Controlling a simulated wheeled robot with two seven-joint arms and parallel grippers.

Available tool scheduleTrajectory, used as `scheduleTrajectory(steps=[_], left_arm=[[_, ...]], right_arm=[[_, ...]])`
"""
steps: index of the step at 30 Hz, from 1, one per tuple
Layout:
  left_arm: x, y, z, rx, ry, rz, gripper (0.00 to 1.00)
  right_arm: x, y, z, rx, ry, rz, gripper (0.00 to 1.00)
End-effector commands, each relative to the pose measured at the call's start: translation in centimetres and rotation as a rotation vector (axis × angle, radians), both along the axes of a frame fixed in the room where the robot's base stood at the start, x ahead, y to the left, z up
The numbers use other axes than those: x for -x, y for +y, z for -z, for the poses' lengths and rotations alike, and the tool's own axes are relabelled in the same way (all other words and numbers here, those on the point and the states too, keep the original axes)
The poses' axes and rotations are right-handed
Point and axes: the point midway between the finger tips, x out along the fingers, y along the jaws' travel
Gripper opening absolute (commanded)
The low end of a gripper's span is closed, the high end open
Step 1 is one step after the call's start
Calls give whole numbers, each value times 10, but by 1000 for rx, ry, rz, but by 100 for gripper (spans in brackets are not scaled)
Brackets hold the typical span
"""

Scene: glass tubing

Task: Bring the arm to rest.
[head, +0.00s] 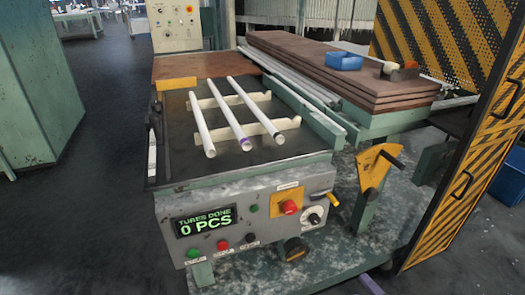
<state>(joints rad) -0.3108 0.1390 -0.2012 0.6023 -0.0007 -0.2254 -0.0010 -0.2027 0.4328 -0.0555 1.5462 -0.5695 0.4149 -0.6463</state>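Three white tubes lie side by side on the dark bench top (180,165) in the head view: a left tube (200,120), a middle tube (226,112) and a right tube (253,107). They rest across two cream notched supports (291,124). The middle tube has a purple band near its front end. Neither of my grippers can be made out in this view, and no gripper is seen touching the tubes.
A control panel (255,232) with buttons and a display reading "TUBES DONE 0 PCS" fronts the bench. A yellow-black striped guard (480,150) stands at right. Dark floor is open at left.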

Motion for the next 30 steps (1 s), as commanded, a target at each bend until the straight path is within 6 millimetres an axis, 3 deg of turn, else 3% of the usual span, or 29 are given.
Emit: scheduleTrajectory(steps=[6,11,17,20,23,25,28,29,30], left_arm=[[-2,0,0,-1,-3,-1,0],[0,1,0,-1,0,-2,0],[8,1,-1,-1,14,-3,0],[10,1,-1,-2,17,-3,0],[10,1,-1,-2,16,-3,0],[9,1,-1,-2,15,-3,0],[8,1,-1,-2,13,-3,0],[7,1,-1,-2,12,-3,0],[6,1,-1,-3,11,-3,0]], right_arm=[[-2,-42,-7,169,15,-42,90],[17,-77,48,50,239,134,90],[67,-131,120,-83,534,413,90],[113,-165,158,-153,703,615,90],[181,-203,194,-218,883,885,90],[242,-230,210,-253,998,1114,90],[334,-261,216,-273,1116,1462,90],[359,-262,217,-283,1143,1551,90],[358,-213,240,-369,1197,1510,90]])
